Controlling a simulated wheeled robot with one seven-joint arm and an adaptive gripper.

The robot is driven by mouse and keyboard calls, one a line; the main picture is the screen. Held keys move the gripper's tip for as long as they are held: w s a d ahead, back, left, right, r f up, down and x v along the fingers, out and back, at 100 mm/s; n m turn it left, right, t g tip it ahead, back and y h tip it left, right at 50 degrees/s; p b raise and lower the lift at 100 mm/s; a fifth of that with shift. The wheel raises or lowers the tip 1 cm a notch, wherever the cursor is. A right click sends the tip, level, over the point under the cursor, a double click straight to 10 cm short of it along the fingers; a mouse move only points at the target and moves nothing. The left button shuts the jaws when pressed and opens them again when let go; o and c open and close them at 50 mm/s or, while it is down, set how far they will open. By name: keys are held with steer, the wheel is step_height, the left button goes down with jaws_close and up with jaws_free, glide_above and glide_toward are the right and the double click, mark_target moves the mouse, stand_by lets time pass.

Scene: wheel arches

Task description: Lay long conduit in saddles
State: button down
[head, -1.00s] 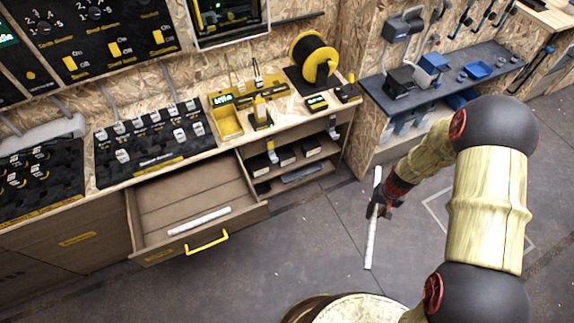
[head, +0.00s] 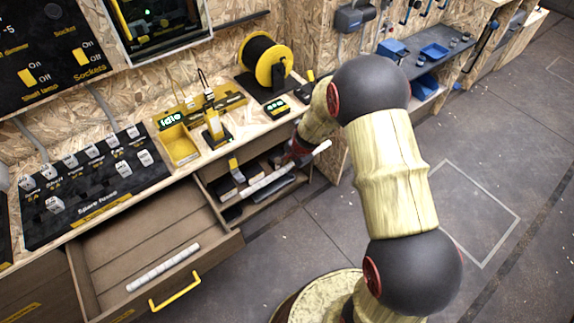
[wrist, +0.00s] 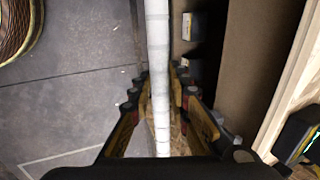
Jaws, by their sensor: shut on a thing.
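My gripper (head: 300,151) is shut on a long white conduit (head: 268,183), held in front of the bench's open shelf. The conduit slants in the head view, with its lower left end before the shelf and its upper right end just past the gripper. In the wrist view the conduit (wrist: 158,50) runs lengthwise between the fingers (wrist: 160,98). A second, similar white conduit (head: 163,268) lies in the open drawer (head: 140,235). I cannot pick out the saddles for certain.
The drawer sticks out with its yellow handle (head: 175,292). The bench top carries a yellow bin (head: 180,148), a cable reel (head: 266,60) and a black board (head: 95,185) with several small blocks. Open floor (head: 490,150) lies to the right.

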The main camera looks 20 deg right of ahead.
steer(key=shift+w+a+p, duration=0.2)
steer(key=shift+w+p, duration=0.1)
steer(key=shift+w, duration=0.3)
steer(key=w+a+f+p, duration=0.1)
steer(key=w+a+p, duration=0.2)
steer(key=w, duration=0.7)
steer(key=p, duration=0.2)
steer(key=shift+f+p, duration=0.2)
steer(key=shift+p, duration=0.15)
steer(key=shift+s+a+f, duration=0.1)
steer(key=shift+a, duration=0.1)
steer(key=shift+f, duration=0.25)
steer(key=shift+f+b, duration=0.35)
steer(key=shift+b, duration=0.05)
steer(key=shift+f+b, duration=0.6)
steer(key=shift+f, duration=0.3)
stand_by(0.4)
steer(key=c, duration=1.6)
jaws_free()
